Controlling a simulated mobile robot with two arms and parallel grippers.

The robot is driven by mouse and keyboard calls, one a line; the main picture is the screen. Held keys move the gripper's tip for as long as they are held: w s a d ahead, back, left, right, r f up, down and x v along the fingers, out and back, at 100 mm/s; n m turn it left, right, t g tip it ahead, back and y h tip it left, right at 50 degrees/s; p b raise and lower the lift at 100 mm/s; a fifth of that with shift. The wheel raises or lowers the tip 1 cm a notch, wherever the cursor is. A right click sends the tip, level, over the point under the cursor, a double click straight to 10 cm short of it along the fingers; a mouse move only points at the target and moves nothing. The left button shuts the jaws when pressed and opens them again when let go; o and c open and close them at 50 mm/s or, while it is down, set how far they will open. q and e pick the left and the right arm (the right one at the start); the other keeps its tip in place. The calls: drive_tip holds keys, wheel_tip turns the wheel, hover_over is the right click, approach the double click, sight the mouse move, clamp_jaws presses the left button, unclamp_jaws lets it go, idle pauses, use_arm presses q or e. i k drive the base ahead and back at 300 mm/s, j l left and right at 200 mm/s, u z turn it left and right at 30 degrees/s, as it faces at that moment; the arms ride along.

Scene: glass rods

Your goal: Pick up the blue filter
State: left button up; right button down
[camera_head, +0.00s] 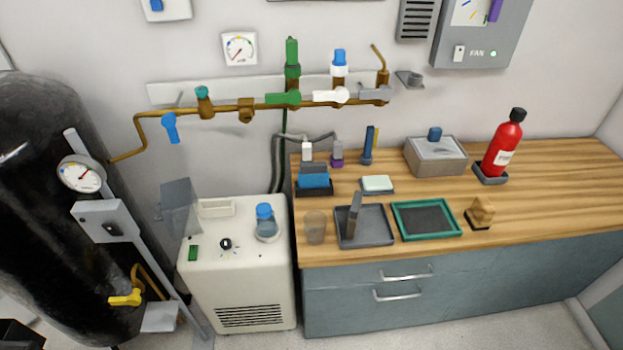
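Several blue things show, and I cannot tell for certain which is the blue filter. A blue block (314,181) sits in a dark holder near the left end of the wooden counter, with a grey piece behind it. A clear cup-shaped unit with a blue cap (265,222) stands upright on top of the white machine. A white and blue fitting (339,62) stands on the brass pipe above a white valve handle. Neither gripper can be made out; a dark shape at the bottom left corner is too cut off to identify.
The wooden counter (560,190) carries a grey tray (372,239), a green-rimmed tray (427,234), a clear cup (315,228), a grey box (436,158) and a red bottle (501,146). The white machine (235,275) stands between the counter and a large black tank (45,230).

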sight(310, 174)
drive_tip(key=i+j, duration=0.35)
drive_tip(key=j, duration=0.15)
drive_tip(key=i+j, duration=0.4)
drive_tip(key=j+z, duration=0.05)
